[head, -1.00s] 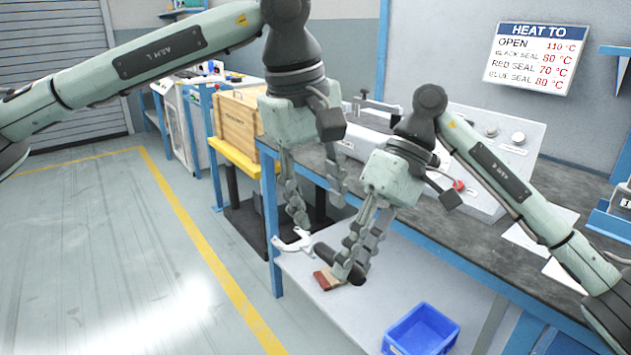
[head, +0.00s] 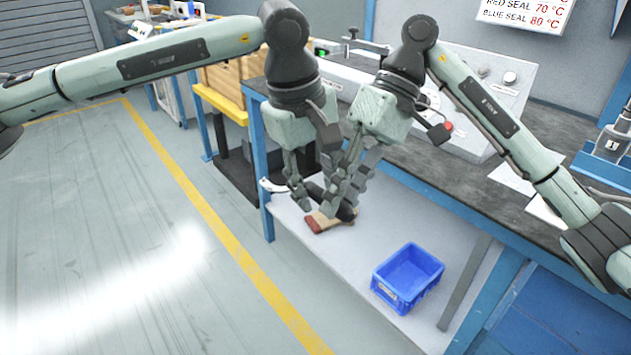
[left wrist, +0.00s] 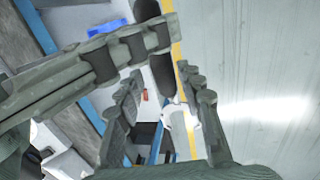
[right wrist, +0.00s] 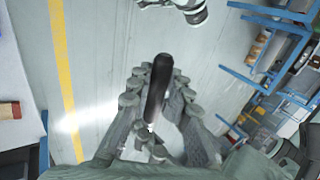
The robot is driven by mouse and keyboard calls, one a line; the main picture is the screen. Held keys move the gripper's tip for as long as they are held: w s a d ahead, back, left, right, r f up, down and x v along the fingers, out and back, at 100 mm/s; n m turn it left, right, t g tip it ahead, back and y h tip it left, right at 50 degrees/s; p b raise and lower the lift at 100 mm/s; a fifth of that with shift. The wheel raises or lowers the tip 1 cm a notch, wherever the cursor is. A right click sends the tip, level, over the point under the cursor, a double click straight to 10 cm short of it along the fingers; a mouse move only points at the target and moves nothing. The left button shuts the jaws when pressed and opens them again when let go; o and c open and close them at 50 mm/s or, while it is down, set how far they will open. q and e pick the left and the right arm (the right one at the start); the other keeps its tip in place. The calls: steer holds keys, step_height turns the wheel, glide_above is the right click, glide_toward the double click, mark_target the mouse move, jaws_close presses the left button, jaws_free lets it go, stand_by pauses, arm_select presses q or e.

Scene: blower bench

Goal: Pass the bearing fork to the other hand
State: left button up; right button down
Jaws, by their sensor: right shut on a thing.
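The bearing fork has a white forked head (head: 271,185) and a black handle (head: 346,213). My right gripper (head: 347,198) is shut on the handle, which also shows between its fingers in the right wrist view (right wrist: 156,90). My left gripper (head: 308,190) is open, close beside the right one. In the left wrist view the white head (left wrist: 180,128) and part of the handle (left wrist: 163,75) lie between its spread fingers (left wrist: 165,105). Finger contact cannot be made out. In the head view the left fingers hide the middle of the fork.
The workbench edge (head: 440,205) is close behind the right gripper. The floor at left is clear.

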arm_select(q)
steer(key=shift+r, duration=0.1)
jaws_close()
arm_select(e)
steer(key=shift+a, duration=0.1)
steer(key=c, duration=1.3)
jaws_free()
